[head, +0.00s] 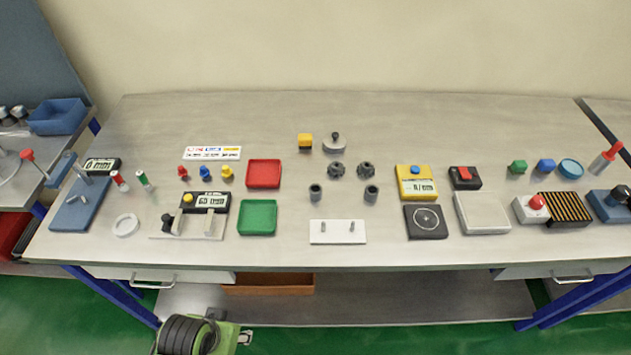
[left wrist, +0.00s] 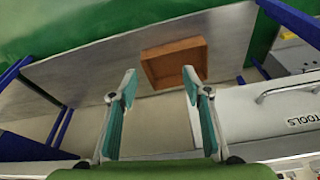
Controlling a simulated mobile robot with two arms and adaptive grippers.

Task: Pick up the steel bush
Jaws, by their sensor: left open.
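Two short grey cylinders with round openings on top stand mid-bench in the head view, a left one (head: 315,192) and a right one (head: 371,193). They look like bushes, but I cannot tell which is the steel one. My left gripper (head: 244,337) is low at the bottom of the head view, in front of and below the bench edge, well apart from both cylinders. In the left wrist view its two teal-lined fingers (left wrist: 160,88) are open with nothing between them. My right gripper is not in view.
Behind the cylinders are two dark knobbed parts (head: 337,170) and a grey lid with a knob (head: 334,146). A white plate with two pins (head: 338,239) lies in front. Red (head: 264,174) and green (head: 257,217) trays lie left. A brown bin (left wrist: 174,62) sits on the lower shelf.

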